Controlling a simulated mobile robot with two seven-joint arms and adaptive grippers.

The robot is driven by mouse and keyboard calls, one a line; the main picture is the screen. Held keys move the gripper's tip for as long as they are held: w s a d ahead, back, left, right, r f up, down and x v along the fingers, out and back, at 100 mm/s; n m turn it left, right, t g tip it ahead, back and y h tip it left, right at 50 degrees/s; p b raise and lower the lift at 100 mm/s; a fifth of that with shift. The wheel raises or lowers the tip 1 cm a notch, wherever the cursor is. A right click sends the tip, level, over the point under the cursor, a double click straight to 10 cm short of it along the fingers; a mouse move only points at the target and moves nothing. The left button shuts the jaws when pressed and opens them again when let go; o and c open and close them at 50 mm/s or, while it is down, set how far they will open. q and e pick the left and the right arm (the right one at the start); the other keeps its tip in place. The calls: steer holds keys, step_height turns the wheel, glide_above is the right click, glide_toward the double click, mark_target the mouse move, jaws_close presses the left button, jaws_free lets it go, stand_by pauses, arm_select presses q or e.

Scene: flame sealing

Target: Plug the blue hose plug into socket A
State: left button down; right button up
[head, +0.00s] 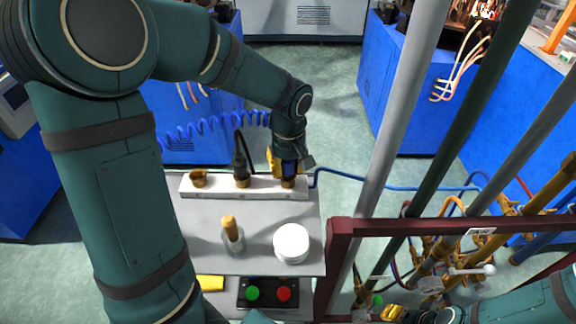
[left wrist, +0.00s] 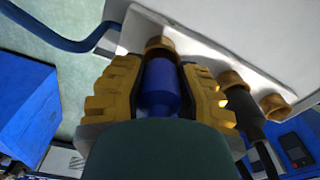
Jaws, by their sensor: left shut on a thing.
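My left gripper (head: 286,168) is shut on the blue hose plug (head: 290,168) at the right end of the white socket block (head: 215,188). In the left wrist view, the yellow fingers of the left gripper (left wrist: 160,88) flank the blue plug (left wrist: 162,85). The plug's front end meets a brass socket ring (left wrist: 160,44); how deep it sits cannot be told. A black plug (head: 240,163) stands in the middle socket. The left socket (head: 199,178) is empty. No socket letters are readable. My right gripper (head: 392,313) is low at the right, partly hidden.
The grey cart top (head: 195,240) carries a glass with a wooden-handled tool (head: 231,235) and a white round container (head: 291,243). Green and red buttons (head: 268,293) are below. A dark red frame (head: 450,228) and slanted pipes stand at the right. A blue hose (head: 345,174) runs rightward.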

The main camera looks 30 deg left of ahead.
arm_select(q)
steer(key=shift+f, duration=0.3)
arm_select(e)
steer(key=shift+f, duration=0.2)
arm_select(q)
steer(key=c, duration=0.7)
jaws_free()
steer(key=shift+c, duration=0.2)
steer(key=shift+r, duration=0.25)
steer(key=shift+r+p, duration=3.5)
steer(key=shift+r, duration=0.85)
arm_select(e)
step_height(320, 180, up, 7)
steer(key=w, duration=0.1)
steer(key=shift+w+d+r+t, duration=0.15)
steer(key=shift+w+t, duration=0.15)
arm_select(q)
steer(key=shift+f, duration=0.1)
arm_select(e)
steer(key=shift+s, duration=0.1)
